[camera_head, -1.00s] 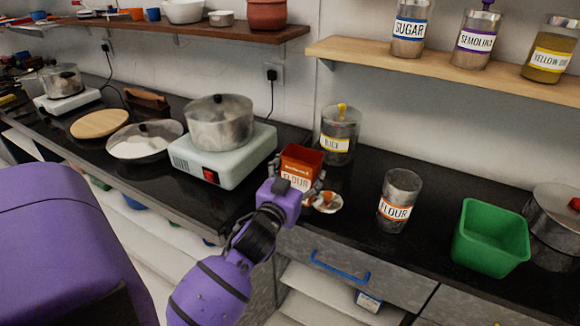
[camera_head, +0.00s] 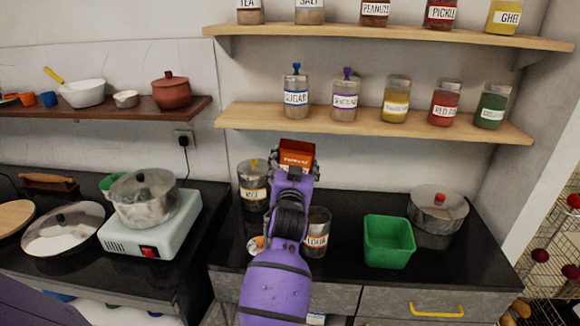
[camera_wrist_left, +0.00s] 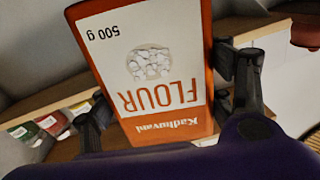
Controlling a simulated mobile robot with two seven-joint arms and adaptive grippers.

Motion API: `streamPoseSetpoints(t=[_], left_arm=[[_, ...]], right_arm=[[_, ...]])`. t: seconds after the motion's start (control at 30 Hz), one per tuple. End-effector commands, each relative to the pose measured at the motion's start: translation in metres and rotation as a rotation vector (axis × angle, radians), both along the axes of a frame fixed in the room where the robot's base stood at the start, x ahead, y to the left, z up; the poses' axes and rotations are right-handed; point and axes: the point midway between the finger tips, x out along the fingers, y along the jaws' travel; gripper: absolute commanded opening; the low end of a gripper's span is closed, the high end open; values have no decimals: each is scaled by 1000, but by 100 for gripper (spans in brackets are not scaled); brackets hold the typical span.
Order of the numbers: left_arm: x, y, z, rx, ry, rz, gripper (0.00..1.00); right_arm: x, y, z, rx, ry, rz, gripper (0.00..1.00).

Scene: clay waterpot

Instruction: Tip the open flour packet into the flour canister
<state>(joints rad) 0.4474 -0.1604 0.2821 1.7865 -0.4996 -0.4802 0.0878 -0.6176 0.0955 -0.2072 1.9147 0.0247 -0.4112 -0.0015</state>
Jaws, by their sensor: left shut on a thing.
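The orange and white flour packet (camera_head: 297,153) is held up above the counter, in front of the wall below the middle shelf. My left gripper (camera_head: 295,172) is shut on it. In the left wrist view the packet (camera_wrist_left: 150,75) fills the middle, with a gripper finger at each side, and its label reads upside down. The flour canister (camera_head: 318,238) stands on the counter below and a little right of the packet, partly hidden by my left arm. Its mouth looks open. My right gripper is not in view.
A rice canister (camera_head: 252,185) stands just left of my arm. A green tub (camera_head: 389,241) and a steel pot (camera_head: 438,210) stand to the right. A hob with a pot (camera_head: 145,198) is on the left. A shelf of labelled jars (camera_head: 375,121) runs above.

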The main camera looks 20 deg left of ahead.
Motion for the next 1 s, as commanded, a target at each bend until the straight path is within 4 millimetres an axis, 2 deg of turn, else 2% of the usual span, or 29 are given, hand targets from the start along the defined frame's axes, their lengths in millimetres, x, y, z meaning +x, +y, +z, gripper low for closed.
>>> streamPoseSetpoints(t=[0.23,0.5,1.0], left_arm=[[-1,2,-14,77,24,-1,37],[-2,6,-33,163,56,-1,37],[-4,11,-63,322,107,-2,37]], right_arm=[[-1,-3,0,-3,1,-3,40],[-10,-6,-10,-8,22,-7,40],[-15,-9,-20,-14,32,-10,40]])
